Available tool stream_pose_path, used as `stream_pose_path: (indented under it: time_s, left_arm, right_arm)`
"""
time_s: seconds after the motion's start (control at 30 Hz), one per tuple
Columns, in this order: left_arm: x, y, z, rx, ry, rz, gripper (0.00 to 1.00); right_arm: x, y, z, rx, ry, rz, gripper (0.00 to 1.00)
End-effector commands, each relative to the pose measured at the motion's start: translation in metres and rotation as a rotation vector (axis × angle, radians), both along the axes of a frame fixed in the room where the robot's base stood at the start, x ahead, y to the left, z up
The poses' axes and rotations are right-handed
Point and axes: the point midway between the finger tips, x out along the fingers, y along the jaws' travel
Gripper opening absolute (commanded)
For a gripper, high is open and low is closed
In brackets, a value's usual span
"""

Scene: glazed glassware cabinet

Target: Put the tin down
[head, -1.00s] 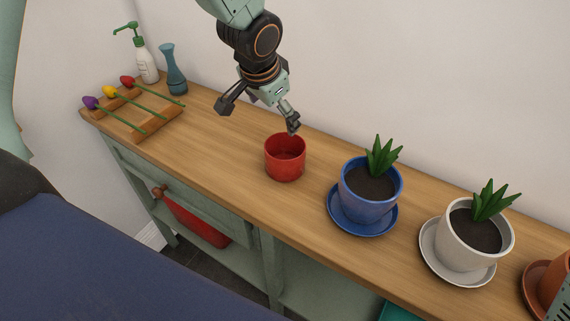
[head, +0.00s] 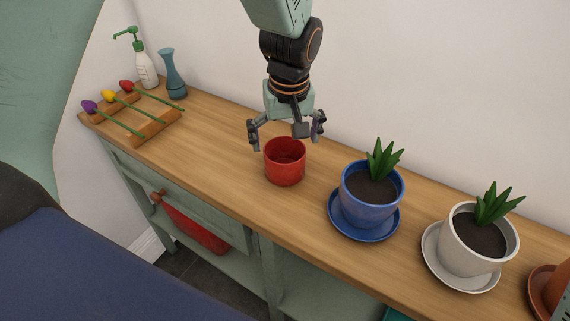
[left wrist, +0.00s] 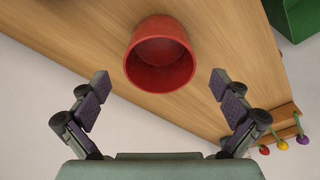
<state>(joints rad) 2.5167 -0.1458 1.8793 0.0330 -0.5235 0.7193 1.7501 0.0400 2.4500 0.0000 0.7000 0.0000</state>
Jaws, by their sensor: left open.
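The red tin (head: 285,165) stands upright on the wooden sideboard top, left of the blue pot. It looks empty. My left gripper (head: 286,138) is open above and just behind it, with its fingers spread. In the left wrist view the tin (left wrist: 160,56) sits ahead of and between the two open fingers (left wrist: 160,88), with a gap on each side. No finger appears to touch it. My right gripper is not in view.
A blue pot (head: 370,208) and a white pot (head: 466,254), each with a plant, stand on saucers to the right. A wooden rack (head: 157,128) with flowers, a blue vase (head: 172,75) and a pump bottle (head: 145,66) are at left. Bare wood separates rack and tin.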

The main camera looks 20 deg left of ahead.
Motion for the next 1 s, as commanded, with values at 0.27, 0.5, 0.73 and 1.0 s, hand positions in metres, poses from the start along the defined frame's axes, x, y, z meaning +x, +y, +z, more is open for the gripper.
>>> stream_pose_path:
  time_s: [0.27,0.5,0.73,1.0]
  left_arm:
    - [0.006,0.004,-0.040,-0.002,0.002,-0.001,1.00]
    - [0.008,0.006,-0.053,-0.001,-0.002,-0.001,1.00]
    - [0.008,0.006,-0.052,-0.001,-0.002,-0.002,0.95]
    - [0.008,0.005,-0.052,-0.001,-0.002,-0.002,0.72]
  right_arm:
    - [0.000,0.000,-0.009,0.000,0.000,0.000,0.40]
    - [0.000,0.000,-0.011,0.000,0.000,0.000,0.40]
    - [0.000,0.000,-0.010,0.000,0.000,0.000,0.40]
    - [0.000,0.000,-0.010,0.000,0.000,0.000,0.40]
